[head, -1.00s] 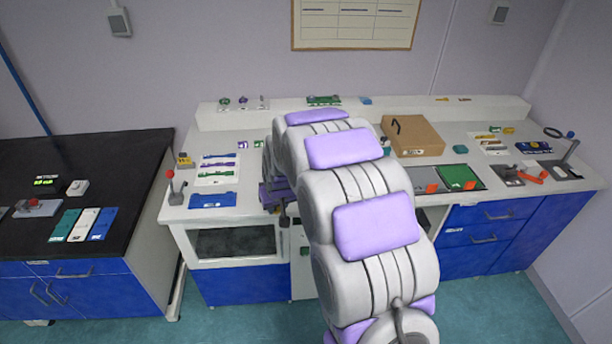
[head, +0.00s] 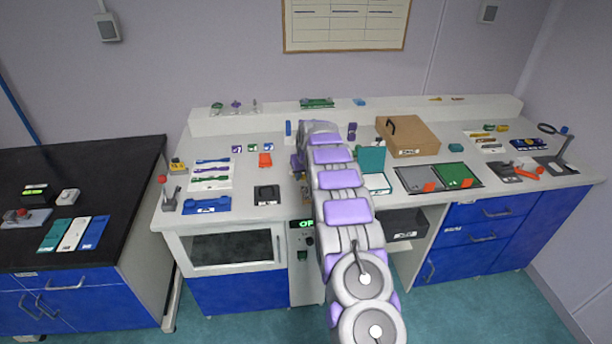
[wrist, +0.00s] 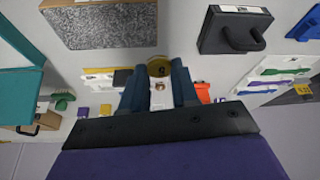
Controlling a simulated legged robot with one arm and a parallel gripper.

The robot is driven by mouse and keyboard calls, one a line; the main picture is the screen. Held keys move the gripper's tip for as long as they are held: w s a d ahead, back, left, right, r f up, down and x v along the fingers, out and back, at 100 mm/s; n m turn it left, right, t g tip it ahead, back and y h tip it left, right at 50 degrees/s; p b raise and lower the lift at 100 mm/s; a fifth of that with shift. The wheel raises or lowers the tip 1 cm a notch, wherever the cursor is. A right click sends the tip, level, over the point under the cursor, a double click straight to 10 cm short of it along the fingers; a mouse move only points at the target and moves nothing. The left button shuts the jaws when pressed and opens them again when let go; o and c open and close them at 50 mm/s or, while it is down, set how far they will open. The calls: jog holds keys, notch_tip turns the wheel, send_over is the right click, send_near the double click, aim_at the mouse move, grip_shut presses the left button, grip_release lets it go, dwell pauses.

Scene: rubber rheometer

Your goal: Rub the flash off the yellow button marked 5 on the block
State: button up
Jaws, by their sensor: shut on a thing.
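My gripper (wrist: 158,72) shows in the wrist view, with two dark blue fingers closed around a small pale piece (wrist: 158,98). A round yellow part (wrist: 158,66) shows between the fingertips; I cannot tell whether it is the button or belongs to the held piece. No number 5 is readable, and I cannot make out the block or any flash.
A black handled item (head: 267,195) lies left of my arm, a teal-lidded box (head: 374,181) right of it. A brown case (head: 408,138) stands behind. In the wrist view a grey speckled plate (wrist: 112,24) and a black handled block (wrist: 233,28) lie near.

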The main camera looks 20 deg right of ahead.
aim_at(308, 191)
jog(key=d, duration=0.1)
jog(key=d+f, duration=0.1)
jog(key=d, duration=0.1)
jog(key=shift+w+d, duration=0.2)
jog(key=shift+d, duration=0.1)
jog(key=shift+a+f, duration=0.15)
jog(key=shift+f, duration=0.95)
jog(key=shift+a+f, duration=0.3)
jog(key=shift+f, duration=0.35)
jog(key=shift+a+f, duration=0.25)
jog(key=shift+f, duration=0.75)
jog(key=shift+d+f, duration=0.15)
jog(key=shift+d, duration=0.25)
jog(key=shift+a, duration=0.3)
jog(key=shift+d+f, duration=0.2)
